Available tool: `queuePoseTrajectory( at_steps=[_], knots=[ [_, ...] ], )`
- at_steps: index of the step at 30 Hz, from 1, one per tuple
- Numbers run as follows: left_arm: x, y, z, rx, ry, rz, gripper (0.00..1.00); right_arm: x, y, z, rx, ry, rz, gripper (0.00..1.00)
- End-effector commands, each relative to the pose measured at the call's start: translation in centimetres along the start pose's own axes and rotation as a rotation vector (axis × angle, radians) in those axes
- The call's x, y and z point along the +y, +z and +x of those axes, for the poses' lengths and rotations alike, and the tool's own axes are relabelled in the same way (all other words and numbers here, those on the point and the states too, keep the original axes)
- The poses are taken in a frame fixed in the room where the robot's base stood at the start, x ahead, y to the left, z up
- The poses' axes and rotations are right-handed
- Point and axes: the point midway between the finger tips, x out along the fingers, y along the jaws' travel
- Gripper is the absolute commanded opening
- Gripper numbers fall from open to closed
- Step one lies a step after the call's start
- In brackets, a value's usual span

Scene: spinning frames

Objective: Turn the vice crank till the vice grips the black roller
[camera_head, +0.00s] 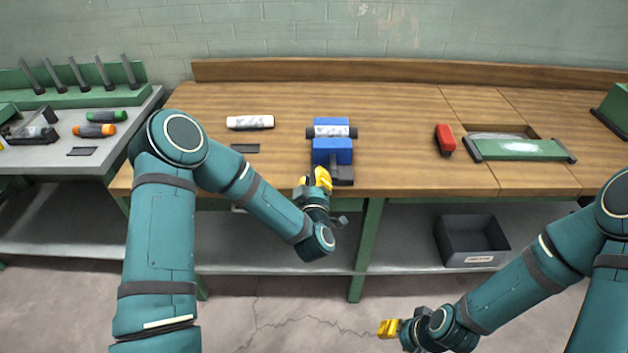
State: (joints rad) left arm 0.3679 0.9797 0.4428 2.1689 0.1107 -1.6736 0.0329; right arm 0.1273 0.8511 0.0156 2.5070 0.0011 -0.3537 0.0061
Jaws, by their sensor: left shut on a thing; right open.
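The blue vice (332,152) stands near the front edge of the wooden bench, with a dark base block at its front right. The black roller (311,133) lies crosswise between the vice's blue blocks; its dark ends stick out on both sides and its middle looks pale. Whether the jaws touch it is too small to tell. My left gripper (317,181), with yellow fingers, is shut on the vice crank at the front of the vice; the fingers hide most of the crank. My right gripper (388,328) is open and empty, low over the floor, away from the bench.
A white cylinder (250,122) and a dark flat plate (245,148) lie left of the vice. A red object (445,139) and a green-framed panel (520,149) are to the right. A grey bin (472,247) sits on the lower shelf. Screwdrivers lie on the left side table (60,165).

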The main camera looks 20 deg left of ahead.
Motion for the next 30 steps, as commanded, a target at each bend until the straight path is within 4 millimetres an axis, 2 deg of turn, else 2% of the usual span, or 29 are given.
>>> queuePoseTrajectory(
  at_steps=[30],
  knots=[
    [2.7,-0.9,-0.1,-0.002,-0.003,0.573,0.0,0.5,0.6,1.3,-0.012,-0.001,-0.004,0.47]
  ],
)
